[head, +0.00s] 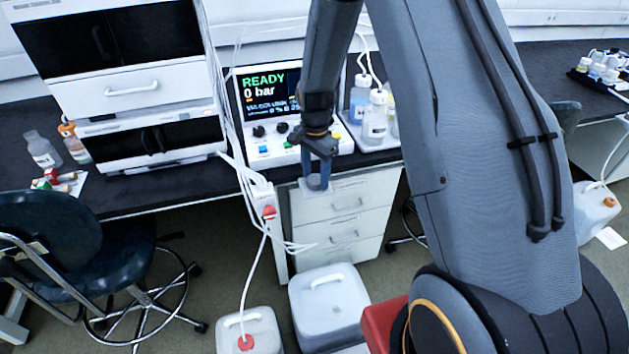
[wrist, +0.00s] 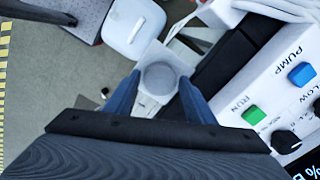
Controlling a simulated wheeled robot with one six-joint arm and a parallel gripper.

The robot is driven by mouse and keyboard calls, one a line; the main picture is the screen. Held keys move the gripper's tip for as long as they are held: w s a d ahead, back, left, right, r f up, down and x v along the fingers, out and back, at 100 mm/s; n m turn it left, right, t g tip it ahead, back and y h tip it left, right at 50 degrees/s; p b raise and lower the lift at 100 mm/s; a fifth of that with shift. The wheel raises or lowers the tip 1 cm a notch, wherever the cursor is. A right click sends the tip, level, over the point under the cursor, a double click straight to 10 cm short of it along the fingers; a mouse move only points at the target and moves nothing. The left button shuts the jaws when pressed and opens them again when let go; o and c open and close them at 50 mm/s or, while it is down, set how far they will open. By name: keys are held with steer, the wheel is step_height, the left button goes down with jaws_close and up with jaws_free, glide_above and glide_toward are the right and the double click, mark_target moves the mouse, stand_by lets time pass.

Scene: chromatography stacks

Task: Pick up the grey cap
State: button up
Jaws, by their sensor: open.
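A round grey disc, which looks like the grey cap (wrist: 158,77), lies on a small pale square ledge (wrist: 177,59) in the wrist view. My gripper (wrist: 160,82) is open, with one blue finger on each side of the disc in the picture. I cannot tell whether the fingertips are level with it or above it. In the head view my gripper (head: 318,183) points down just in front of the bench edge, above the drawer cabinet. The cap is not clear there behind the fingers.
The pump unit (head: 262,115) with its lit screen and buttons stands behind my gripper. Bottles (head: 375,118) stand in a tray to its right. White tubes (head: 240,165) hang to the left. White containers (head: 328,300) and a chair (head: 60,240) are on the floor.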

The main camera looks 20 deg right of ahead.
steer(key=c, duration=0.8)
